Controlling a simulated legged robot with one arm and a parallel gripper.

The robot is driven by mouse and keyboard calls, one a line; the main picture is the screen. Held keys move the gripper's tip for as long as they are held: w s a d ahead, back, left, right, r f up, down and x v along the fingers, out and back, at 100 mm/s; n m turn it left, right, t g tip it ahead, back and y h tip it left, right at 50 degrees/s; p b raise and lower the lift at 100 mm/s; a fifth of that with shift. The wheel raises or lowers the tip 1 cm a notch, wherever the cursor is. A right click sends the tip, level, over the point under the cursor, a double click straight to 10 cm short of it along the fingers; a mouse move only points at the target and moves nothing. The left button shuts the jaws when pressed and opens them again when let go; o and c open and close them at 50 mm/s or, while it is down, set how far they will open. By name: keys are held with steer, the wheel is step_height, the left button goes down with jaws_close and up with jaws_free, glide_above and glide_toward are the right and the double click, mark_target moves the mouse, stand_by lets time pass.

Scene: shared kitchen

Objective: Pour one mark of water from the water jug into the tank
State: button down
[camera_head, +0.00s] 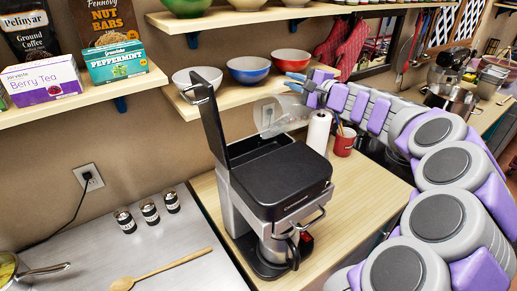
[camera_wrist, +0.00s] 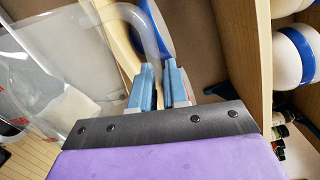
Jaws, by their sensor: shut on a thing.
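The clear water jug (camera_head: 268,117) is a faint see-through shape above and behind the coffee maker (camera_head: 278,180). My gripper (camera_head: 293,82) is shut on the jug's handle (camera_wrist: 150,32) and holds it in the air. In the wrist view my gripper (camera_wrist: 160,88) has its blue fingers on both sides of the clear handle, and the jug's body (camera_wrist: 60,60) fills the left. The coffee maker's lid (camera_head: 212,122) stands upright, and the dark tank opening (camera_head: 262,147) shows beside it. The water level, tank marks and jug's exact tilt cannot be made out.
A shelf (camera_head: 230,92) with white, blue and red bowls runs close behind the jug and gripper. A paper towel roll (camera_head: 319,131) and a red mug (camera_head: 344,141) stand right of the coffee maker.

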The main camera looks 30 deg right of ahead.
steer(key=shift+s+a+n+b, duration=0.2)
steer(key=shift+a+n+b, duration=0.1)
steer(key=shift+a+b, duration=0.55)
stand_by(0.6)
steer(key=shift+a+r, duration=0.15)
steer(key=shift+r, duration=0.05)
stand_by(0.3)
steer(key=shift+m, duration=0.9)
steer(key=d+p, duration=0.2)
steer(key=w+d+p, duration=0.1)
steer(key=d+p, duration=0.1)
steer(key=p, duration=0.1)
steer(key=shift+d+r, duration=0.1)
steer(key=shift+d, duration=0.1)
steer(key=shift+w+d+f+m+p, duration=0.2)
steer(key=shift+m+p, duration=0.1)
steer(key=shift+p, duration=0.5)
steer(key=shift+s+d+f, duration=0.1)
steer(key=shift+d+f, duration=0.15)
steer(key=shift+f, duration=0.05)
steer(key=shift+r+m+p, duration=0.1)
steer(key=shift+m+p, duration=0.2)
steer(key=shift+p, duration=0.1)
